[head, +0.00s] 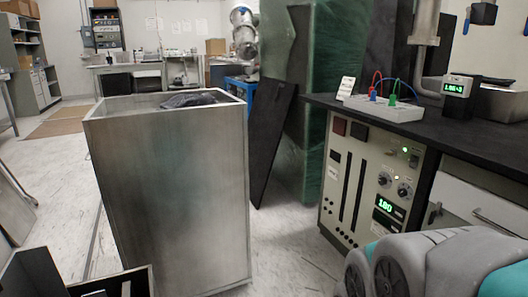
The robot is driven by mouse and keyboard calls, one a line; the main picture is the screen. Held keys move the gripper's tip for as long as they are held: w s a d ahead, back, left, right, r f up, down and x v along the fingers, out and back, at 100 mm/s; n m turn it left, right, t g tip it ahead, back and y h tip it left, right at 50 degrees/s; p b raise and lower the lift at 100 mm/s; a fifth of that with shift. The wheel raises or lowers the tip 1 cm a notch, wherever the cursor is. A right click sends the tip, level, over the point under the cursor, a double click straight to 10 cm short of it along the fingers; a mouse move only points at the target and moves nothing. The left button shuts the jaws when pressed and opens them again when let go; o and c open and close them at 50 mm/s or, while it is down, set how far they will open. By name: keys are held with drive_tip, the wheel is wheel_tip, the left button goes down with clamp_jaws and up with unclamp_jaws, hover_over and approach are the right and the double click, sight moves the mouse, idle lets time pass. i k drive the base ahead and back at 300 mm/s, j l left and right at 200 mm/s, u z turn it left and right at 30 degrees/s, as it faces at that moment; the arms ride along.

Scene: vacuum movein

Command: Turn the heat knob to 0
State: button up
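A beige control panel (366,188) is set into the front of the dark-topped bench at the right. Two small round knobs, an upper left one (385,179) and a lower right one (404,190), sit on its right side. Their labels and pointer positions are too small to read, so I cannot tell which is the heat knob. Below them a green digital display (387,207) seems to read 1.00 or 100. A green light (404,149) glows above the knobs. My grey and teal arm fills the lower right corner, below the panel; my gripper is not visible.
A tall metal bin (170,190) stands left of centre, with something dark inside. A dark board (268,145) leans beside a green-wrapped stack (326,90). The bench top (440,130) holds a terminal box (384,106) with cables and a small meter (461,88). Floor shows between bin and panel.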

sight(402, 192)
drive_tip(key=k+z, duration=0.1)
drive_tip(key=z, duration=0.75)
